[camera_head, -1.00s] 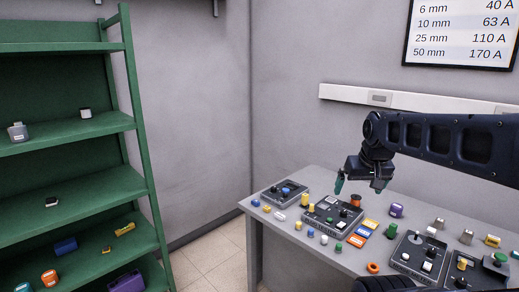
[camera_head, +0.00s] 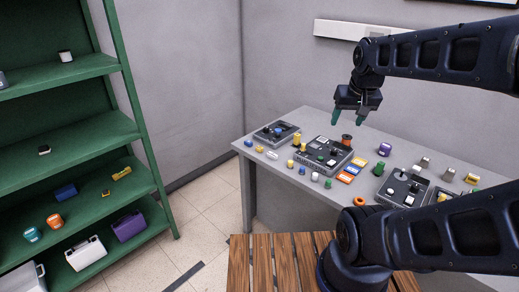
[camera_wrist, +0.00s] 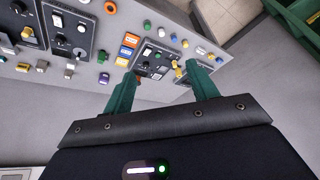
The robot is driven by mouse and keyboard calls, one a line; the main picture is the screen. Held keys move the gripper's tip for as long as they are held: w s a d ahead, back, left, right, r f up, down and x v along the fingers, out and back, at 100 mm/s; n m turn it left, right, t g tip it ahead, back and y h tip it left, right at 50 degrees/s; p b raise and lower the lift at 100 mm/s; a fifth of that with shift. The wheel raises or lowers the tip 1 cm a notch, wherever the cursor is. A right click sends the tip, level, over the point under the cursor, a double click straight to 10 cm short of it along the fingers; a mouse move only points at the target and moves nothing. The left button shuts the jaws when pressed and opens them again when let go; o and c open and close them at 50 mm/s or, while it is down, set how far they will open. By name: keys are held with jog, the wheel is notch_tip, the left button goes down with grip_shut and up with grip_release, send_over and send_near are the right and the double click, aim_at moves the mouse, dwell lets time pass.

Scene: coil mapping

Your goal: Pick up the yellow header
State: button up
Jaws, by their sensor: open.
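Several yellow pieces show, and I cannot tell for sure which is the header. A long yellow piece (camera_head: 122,173) with dark marks lies on a green shelf at the left. On the grey table, a small yellow block (camera_head: 259,149) lies near the left end, an upright yellow cylinder (camera_head: 297,139) stands by a control box, and another yellow piece (camera_head: 472,179) lies at the right. My gripper (camera_head: 348,117) is open and empty above the table, its green fingers pointing down. In the wrist view, its fingers (camera_wrist: 163,80) are spread with the control box beyond them.
Control boxes (camera_head: 327,153), knobs and coloured labels crowd the table (camera_head: 245,165). The green shelf unit (camera_head: 135,130) stands apart at the left, with tiled floor (camera_head: 212,205) between. A slatted wooden surface (camera_head: 262,265) is at the front.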

jog(key=w+a+f+m+g, duration=0.1)
jog(key=w+a+m, duration=0.25)
jog(key=w, duration=1.25)
jog(key=m+h, duration=0.3)
jog(key=m, duration=0.2)
send_over(260, 147)
jog(key=s+a, duration=0.3)
jog(key=f, duration=3.4)
jog(key=shift+w+d, duration=0.25)
jog(key=shift+w+d+x, duration=0.1)
jog(key=shift+d+x, duration=0.05)
jog(key=shift+x, duration=1.1)
jog(key=shift+w+d+x, duration=0.1)
jog(key=shift+d+x, duration=0.05)
jog(key=shift+x, duration=1.15)
jog(key=shift+r, duration=0.2)
jog(key=c, duration=1.1)
